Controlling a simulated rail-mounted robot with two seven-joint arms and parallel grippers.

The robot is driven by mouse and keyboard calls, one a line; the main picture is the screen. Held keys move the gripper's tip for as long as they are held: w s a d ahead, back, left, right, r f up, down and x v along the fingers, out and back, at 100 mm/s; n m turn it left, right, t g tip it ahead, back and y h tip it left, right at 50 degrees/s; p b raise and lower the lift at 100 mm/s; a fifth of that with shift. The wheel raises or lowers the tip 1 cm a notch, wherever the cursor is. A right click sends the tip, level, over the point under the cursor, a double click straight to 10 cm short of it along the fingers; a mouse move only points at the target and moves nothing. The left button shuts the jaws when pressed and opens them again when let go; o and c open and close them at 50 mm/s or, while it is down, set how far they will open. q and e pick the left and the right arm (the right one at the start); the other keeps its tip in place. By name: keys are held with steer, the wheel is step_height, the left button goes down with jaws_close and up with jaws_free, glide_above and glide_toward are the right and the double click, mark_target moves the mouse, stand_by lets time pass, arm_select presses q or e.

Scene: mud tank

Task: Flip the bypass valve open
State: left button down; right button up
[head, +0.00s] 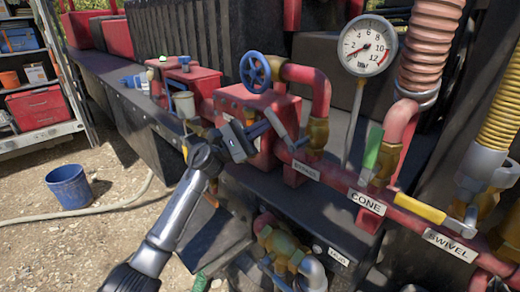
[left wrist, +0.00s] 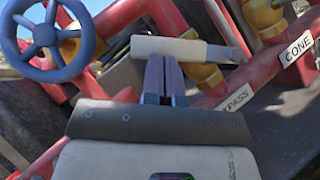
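The bypass valve's lever has a pale grey-white handle (head: 277,123); it slants from upper left down to its brass valve body (head: 317,133) on the red pipe. My left gripper (head: 252,130) is at the left side of the handle. In the left wrist view its two fingers (left wrist: 164,76) are close together, with tips at the lower edge of the white handle (left wrist: 168,48). Whether they touch it is unclear. My right gripper is not in view.
A blue handwheel (head: 255,69) stands just above and left of the lever. A green cone lever (head: 373,148) and a yellow swivel lever (head: 420,208) are to the right. A pressure gauge (head: 367,46) stands behind. A blue bucket (head: 69,186) is on the ground.

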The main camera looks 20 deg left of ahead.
arm_select(q)
steer(key=r+m+g, duration=0.1)
steer(key=m, duration=0.1)
steer(key=d+r+m+g+b, duration=0.1)
steer(key=g, duration=0.1)
steer(key=shift+s+m+y, duration=0.2)
steer(key=shift+m+y, duration=0.1)
steer(key=shift+m, duration=0.1)
steer(key=d+r+m+g+y, duration=0.1)
steer(key=m, duration=0.1)
steer(key=s+d+r+m+g+y, duration=0.1)
steer(key=d+r+m+g+y+p, duration=0.1)
steer(key=m, duration=0.1)
steer(key=shift+s+d+m, duration=0.25)
steer(key=shift+s+m, duration=0.05)
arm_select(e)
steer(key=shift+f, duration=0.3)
arm_select(q)
steer(key=shift+d+y, duration=0.1)
steer(key=shift+y, duration=0.2)
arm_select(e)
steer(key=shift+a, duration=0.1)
